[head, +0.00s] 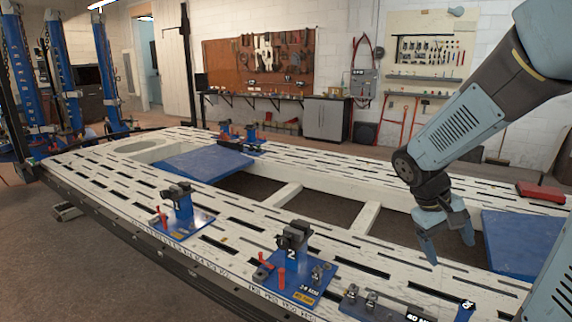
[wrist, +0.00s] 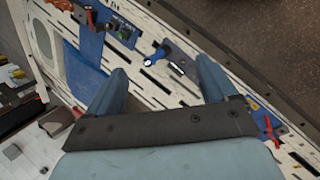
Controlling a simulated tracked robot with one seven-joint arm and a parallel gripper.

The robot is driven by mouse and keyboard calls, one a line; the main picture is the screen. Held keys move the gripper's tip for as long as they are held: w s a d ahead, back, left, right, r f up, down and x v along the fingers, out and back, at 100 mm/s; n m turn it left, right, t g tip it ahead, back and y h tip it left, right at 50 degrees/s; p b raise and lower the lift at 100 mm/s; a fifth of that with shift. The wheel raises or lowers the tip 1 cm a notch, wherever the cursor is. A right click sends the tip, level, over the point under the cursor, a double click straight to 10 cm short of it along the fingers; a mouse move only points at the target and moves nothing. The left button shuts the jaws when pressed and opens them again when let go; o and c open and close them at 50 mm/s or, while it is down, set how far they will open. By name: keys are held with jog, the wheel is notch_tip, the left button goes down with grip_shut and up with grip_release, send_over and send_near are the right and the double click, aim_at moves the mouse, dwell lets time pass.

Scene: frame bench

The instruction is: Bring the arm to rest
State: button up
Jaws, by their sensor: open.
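My gripper (head: 446,243) hangs from my arm over the right part of the white slotted frame bench (head: 335,238). Its two blue-grey fingers point down and stand apart, with nothing between them in the head view. The wrist view also shows my gripper (wrist: 160,84) with its fingers spread above the bench deck (wrist: 150,95). A clamp with a blue handle lies on the deck beyond the fingertips in that view. I cannot tell the exact height of the fingertips above the deck.
Blue clamp stands (head: 296,262) and (head: 183,213) line the bench's near side. Blue plates (head: 205,164) and (head: 515,243) lie at both ends of its openings. A red box (head: 541,192) sits at the far right. Blue posts (head: 62,70) stand at left.

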jog(key=s+a+r+m+t+y, duration=0.1)
jog(key=s+a+r+t+y, duration=0.4)
jog(key=s+a+r, duration=0.3)
jog(key=a+r+t, duration=0.1)
jog(key=a+r, duration=0.2)
jog(key=shift+s+a+r+t, duration=0.15)
jog(key=shift+t, duration=0.25)
